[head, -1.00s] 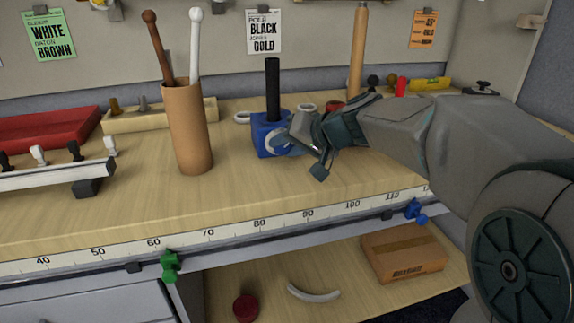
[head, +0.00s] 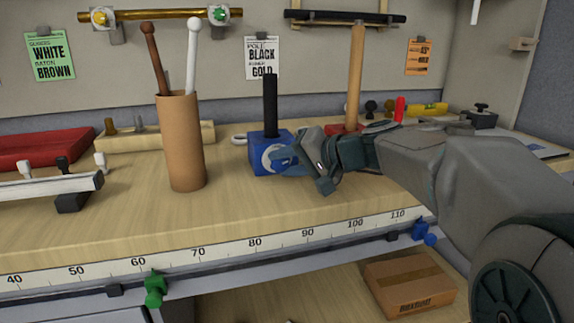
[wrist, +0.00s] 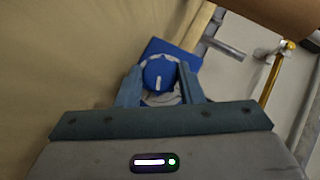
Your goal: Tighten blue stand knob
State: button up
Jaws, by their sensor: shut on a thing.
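The blue stand (head: 255,155) is a blue block on the wooden table with a black pole (head: 270,104) upright in its top. A pale ring or disc (head: 271,156) shows on its near right face, around the knob. In the wrist view the blue knob (wrist: 159,73) carries a white mark and sits between the two fingers of my gripper (wrist: 160,92), with the blue block (wrist: 177,56) behind it. In the head view my gripper (head: 291,158) reaches in from the right and is shut on the knob, which is mostly hidden there by the fingers.
A cardboard tube (head: 182,145) with a brown and a white baton stands left of the stand. A red stand (head: 343,130) with a wooden pole is behind my gripper. A ruler strip (head: 225,248) runs along the front edge. Table front is clear.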

jog(key=o, duration=1)
jog(key=shift+p, duration=0.3)
jog(key=h+p, duration=0.1)
jog(key=p, duration=0.2)
jog(key=shift+a+r+n, duration=0.1)
jog(key=shift+r+n, duration=0.2)
jog(key=shift+n, duration=0.1)
jog(key=n+h+p, duration=0.1)
jog(key=p, duration=0.3)
jog(key=shift+r+h, duration=0.1)
jog(key=shift+h, duration=0.3)
jog(key=n+h+p, duration=0.1)
jog(key=p, duration=0.4)
jog(key=shift+a+r+h, duration=0.1)
jog(key=shift+a+h, duration=0.05)
jog(key=shift+h, duration=0.15)
jog(key=n+h+p, duration=0.1)
jog(key=p, duration=0.4)
jog(key=h+p, duration=0.2)
jog(key=p, duration=0.3)
jog(key=shift+s+a+n+t, duration=0.1)
jog(key=shift+a+n+t, duration=0.1)
jog(key=shift+n+t, duration=0.15)
jog(key=shift+a+n+h+p, duration=0.1)
jog(key=shift+n+h+p, duration=0.25)
jog(key=shift+p, duration=0.85)
